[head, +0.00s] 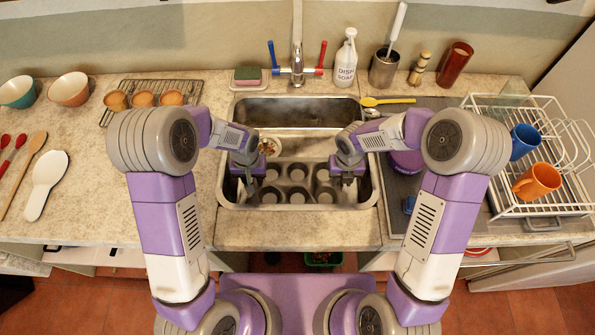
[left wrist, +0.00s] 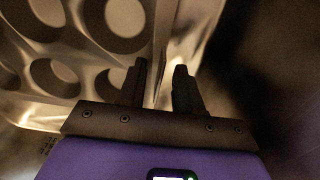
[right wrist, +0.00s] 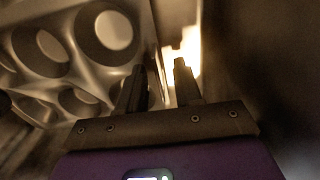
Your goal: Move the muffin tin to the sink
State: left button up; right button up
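The metal muffin tin (head: 284,184), with several round cups, is down in the front basin of the steel sink (head: 300,207). Its cups and side edges also show in the left wrist view (left wrist: 75,62) and the right wrist view (right wrist: 72,62). My left gripper (head: 249,180) is at the tin's left end and my right gripper (head: 348,177) at its right end. In both wrist views the fingers are apart, with the tin's edge between them and gaps visible beside it. Part of each tin end is hidden by the grippers.
The faucet (head: 297,70) stands behind the sink, with a soap bottle (head: 345,62) and a sponge (head: 248,74) nearby. A dish rack (head: 560,208) with mugs is at right. A wire rack with small cups, bowls and spoons lie on the left counter.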

jog(key=shift+r, duration=0.1)
pick_arm(q)
notch_tip(320, 180, up, 12)
pick_arm(e)
notch_tip(320, 180, up, 12)
dwell(0.8)
dwell(0.4)
